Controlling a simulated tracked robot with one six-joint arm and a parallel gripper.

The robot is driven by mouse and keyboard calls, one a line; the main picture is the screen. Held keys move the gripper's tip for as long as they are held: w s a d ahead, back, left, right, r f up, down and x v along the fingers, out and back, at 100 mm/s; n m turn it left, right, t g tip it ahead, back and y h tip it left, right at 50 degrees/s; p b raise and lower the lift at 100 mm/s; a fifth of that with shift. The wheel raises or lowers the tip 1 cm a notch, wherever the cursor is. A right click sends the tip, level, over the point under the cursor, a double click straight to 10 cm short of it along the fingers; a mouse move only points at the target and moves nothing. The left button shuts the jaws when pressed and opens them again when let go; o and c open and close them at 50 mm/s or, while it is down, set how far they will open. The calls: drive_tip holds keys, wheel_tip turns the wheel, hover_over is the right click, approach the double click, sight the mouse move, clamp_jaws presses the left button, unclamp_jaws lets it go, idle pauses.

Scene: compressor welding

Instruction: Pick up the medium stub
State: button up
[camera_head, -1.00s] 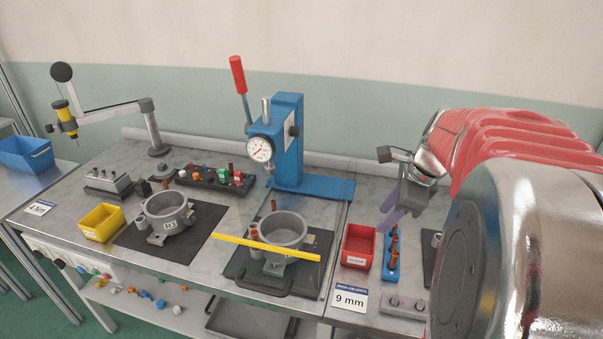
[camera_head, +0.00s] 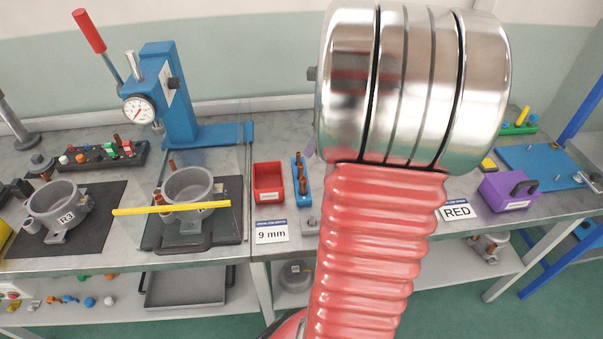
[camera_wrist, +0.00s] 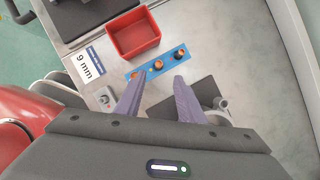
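Copper-brown stubs stand in a small blue rack (camera_head: 307,196), right of the red bin. The rack also shows in the wrist view (camera_wrist: 147,70), with a stub at its left end (camera_wrist: 134,74), a middle stub (camera_wrist: 158,64) and one at its right end (camera_wrist: 180,53). From above I cannot tell their lengths, so which is the medium stub is unclear. My gripper (camera_wrist: 158,82) is open and empty. Its two purple fingers point toward the rack, apart from the stubs. In the head view my arm hides most of the gripper.
The red bin (camera_head: 268,180) stands beside the rack. A "9 mm" sign (camera_head: 271,232) and a grey block (camera_wrist: 104,98) lie near it. A dark mat with a grey fitting (camera_wrist: 218,108) is to the right. The blue press (camera_head: 165,95) stands left.

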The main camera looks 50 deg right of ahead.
sight(301, 166)
drive_tip(key=x, duration=0.6)
drive_tip(key=shift+w+f, duration=0.1)
drive_tip(key=shift+f, duration=0.15)
drive_tip(key=shift+x, duration=2.6)
drive_tip(key=shift+a, duration=0.15)
clamp_jaws()
